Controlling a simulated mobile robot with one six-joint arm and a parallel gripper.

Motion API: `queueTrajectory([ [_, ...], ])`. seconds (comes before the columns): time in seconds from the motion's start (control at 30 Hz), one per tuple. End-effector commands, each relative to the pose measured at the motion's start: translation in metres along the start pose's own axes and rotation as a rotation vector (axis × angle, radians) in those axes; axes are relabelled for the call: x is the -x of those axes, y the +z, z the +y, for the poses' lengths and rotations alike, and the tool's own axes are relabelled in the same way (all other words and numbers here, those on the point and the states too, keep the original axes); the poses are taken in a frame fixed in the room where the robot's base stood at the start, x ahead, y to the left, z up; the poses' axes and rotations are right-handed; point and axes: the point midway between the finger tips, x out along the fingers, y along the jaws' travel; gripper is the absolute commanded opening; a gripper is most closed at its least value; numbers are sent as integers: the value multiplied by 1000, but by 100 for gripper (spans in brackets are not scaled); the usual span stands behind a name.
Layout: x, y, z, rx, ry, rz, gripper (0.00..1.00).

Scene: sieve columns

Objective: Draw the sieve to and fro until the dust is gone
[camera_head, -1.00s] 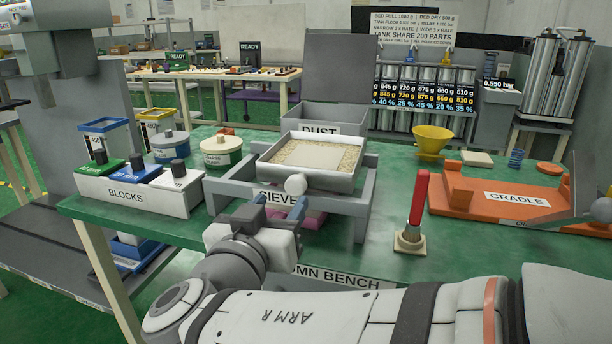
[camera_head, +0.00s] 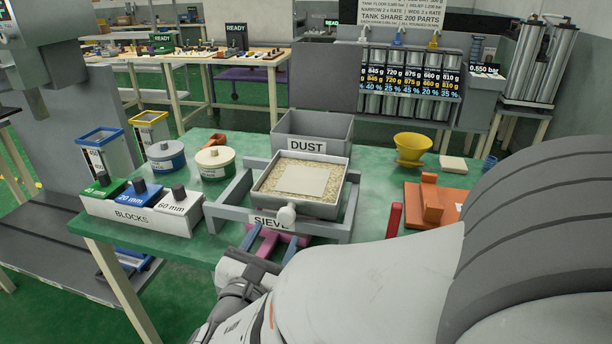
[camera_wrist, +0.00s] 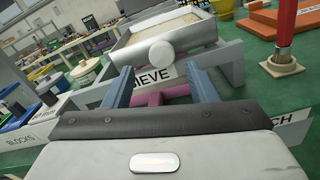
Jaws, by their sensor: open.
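The sieve (camera_head: 264,197) is a grey square tray holding tan grains with a paler square patch in the middle. It sits in a grey frame (camera_head: 236,213) labelled SIEVE. A round white knob (camera_head: 286,214) is on its near side; it also shows in the wrist view (camera_wrist: 161,54). My gripper (camera_head: 275,240) is open and empty just in front of the knob and low. In the wrist view its two blue fingers (camera_wrist: 160,80) stand wide apart, with the knob beyond and between them, apparently untouched. A grey bin labelled DUST (camera_head: 312,126) stands behind the sieve; its inside is mostly hidden.
A BLOCKS rack (camera_head: 128,212) and two round tins stand left of the sieve. A yellow funnel (camera_head: 412,144) and orange cradle (camera_head: 420,212) are to the right, partly behind my arm. A red-handled tool (camera_wrist: 286,25) stands upright right of the frame.

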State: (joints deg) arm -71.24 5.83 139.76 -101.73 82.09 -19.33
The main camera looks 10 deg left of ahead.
Motion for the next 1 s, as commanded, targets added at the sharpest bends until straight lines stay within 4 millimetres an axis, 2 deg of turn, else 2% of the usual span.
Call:
queueTrajectory([
  [0.1,0,4,-1,166,2,1,52],
  [0.23,-2,2,-2,245,2,1,52],
  [0.37,-13,0,-3,253,-2,0,52],
  [0.73,-66,1,-3,249,-2,0,52],
  [1.0,-78,1,-2,250,2,1,52],
])
